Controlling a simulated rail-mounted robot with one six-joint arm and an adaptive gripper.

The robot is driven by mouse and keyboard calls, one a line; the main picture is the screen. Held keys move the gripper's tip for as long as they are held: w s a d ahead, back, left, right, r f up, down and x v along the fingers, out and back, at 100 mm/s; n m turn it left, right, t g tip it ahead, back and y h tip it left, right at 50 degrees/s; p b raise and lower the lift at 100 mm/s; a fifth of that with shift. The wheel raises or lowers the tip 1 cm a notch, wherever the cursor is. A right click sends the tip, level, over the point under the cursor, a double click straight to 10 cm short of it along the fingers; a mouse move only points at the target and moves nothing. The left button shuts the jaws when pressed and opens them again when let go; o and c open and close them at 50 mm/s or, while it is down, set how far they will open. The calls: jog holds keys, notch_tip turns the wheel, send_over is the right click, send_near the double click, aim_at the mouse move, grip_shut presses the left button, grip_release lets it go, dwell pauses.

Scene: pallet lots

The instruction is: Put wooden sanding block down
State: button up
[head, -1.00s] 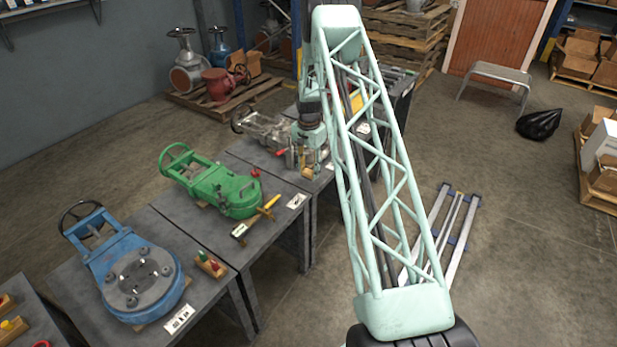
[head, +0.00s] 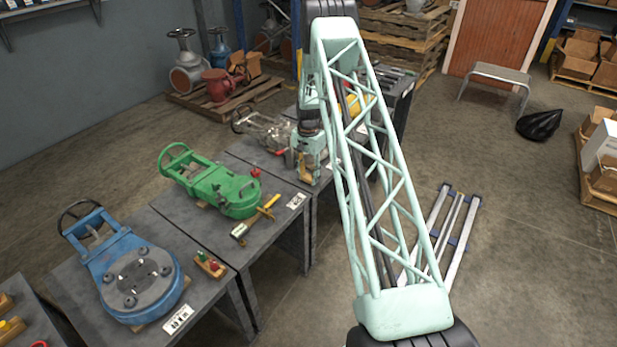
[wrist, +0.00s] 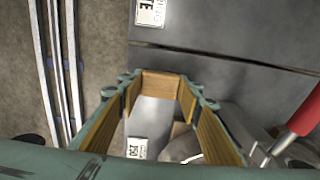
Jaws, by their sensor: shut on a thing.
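The wooden sanding block (wrist: 160,84) shows in the wrist view as a light brown piece between the two fingertips. My gripper (wrist: 160,97) is shut on it. Below the block is a grey table top (wrist: 215,52); I cannot tell whether the block touches it. In the head view my gripper (head: 308,172) points down near the front edge of the table that bears a bare-metal valve (head: 265,130). The block is too small to make out clearly there.
A red handle (wrist: 306,112) and metal valve parts lie at the lower right of the wrist view. White labels (wrist: 137,148) lie on the tables. Grey table surface beside the block is clear.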

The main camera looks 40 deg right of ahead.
aim_at(308, 177)
jog(key=shift+f, duration=0.1)
jog(key=o, duration=0.8)
jog(key=shift+r+p, duration=0.9)
jog(key=shift+r, duration=5.25)
jog(key=shift+r, duration=0.15)
